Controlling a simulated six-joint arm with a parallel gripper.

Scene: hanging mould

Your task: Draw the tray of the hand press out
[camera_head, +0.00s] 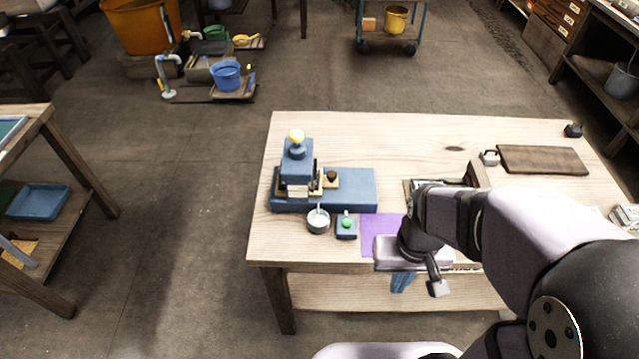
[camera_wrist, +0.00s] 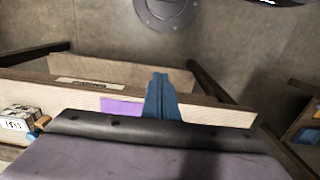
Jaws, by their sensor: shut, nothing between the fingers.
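The blue hand press (camera_head: 297,163) stands on a long blue base at the left of the wooden table, with a pale yellow knob on top. A small wooden piece with a dark knob (camera_head: 331,177) sits at its right side and looks like the tray; how far it sits in the press I cannot tell. My gripper (camera_head: 402,283) is at the table's front edge, right of and nearer than the press, apart from it. In the wrist view its blue fingers (camera_wrist: 160,82) are together and empty. The press does not show in the wrist view.
On the table (camera_head: 420,135), a metal cup (camera_head: 318,221) and a small blue box with a green top (camera_head: 346,227) stand in front of the press. A purple sheet (camera_head: 374,238) lies near my gripper. A dark board (camera_head: 543,160) lies at the right. The back middle is clear.

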